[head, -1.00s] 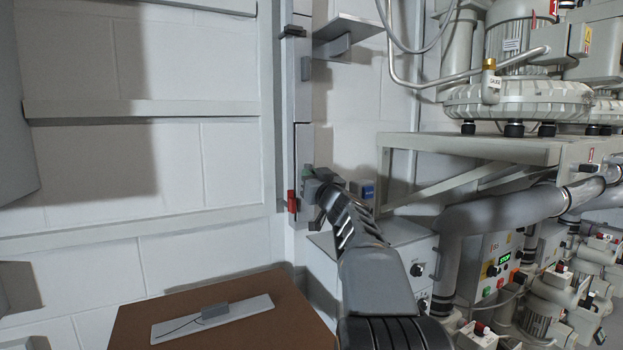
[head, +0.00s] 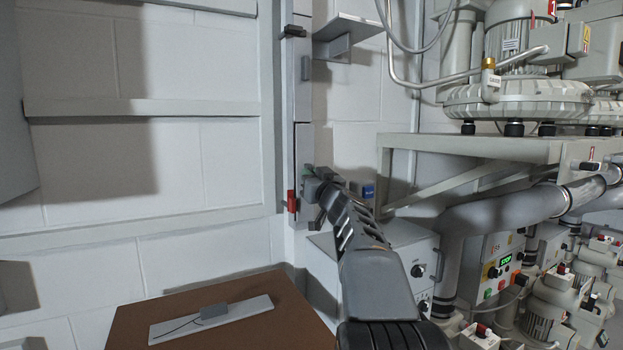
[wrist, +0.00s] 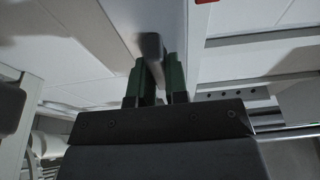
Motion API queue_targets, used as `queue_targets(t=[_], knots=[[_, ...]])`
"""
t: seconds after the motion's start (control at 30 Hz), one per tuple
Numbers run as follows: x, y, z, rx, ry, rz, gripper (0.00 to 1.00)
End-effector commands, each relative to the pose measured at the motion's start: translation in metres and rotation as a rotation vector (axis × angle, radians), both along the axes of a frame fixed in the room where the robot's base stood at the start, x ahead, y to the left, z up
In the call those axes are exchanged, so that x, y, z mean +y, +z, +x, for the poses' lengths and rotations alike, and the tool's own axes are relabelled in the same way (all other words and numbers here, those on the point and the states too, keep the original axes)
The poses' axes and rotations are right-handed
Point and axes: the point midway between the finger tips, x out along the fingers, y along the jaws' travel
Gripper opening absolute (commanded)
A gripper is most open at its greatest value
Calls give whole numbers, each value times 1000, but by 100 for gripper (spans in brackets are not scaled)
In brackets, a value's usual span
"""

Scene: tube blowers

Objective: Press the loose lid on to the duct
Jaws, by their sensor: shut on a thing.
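The duct (head: 300,100) is a narrow grey upright channel on the wall in the head view. A lower lid section (head: 303,140) lies along it, below a seam; I cannot tell whether it sits flush. My gripper (head: 309,173) is at this section, with its fingertips small and partly hidden by the wrist. In the wrist view my gripper (wrist: 158,75) has its green pads shut on a dark grey handle block (wrist: 152,45), which stands out from a pale surface (wrist: 170,15).
A red block (head: 292,201) sits at the duct's left edge just below my gripper. A brown table (head: 135,325) at lower left bears a pale strip (head: 250,307) with a grey block. A grey control box (head: 405,262), a blower frame (head: 460,148) and pipes crowd the right.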

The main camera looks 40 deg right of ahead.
Motion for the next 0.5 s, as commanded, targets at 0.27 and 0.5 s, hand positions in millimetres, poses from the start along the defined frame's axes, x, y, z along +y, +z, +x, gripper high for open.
queue_targets(t=[0.27,0.5], knots=[[0,0,3,0,0,0,0],[-1,0,6,0,1,0,0]])
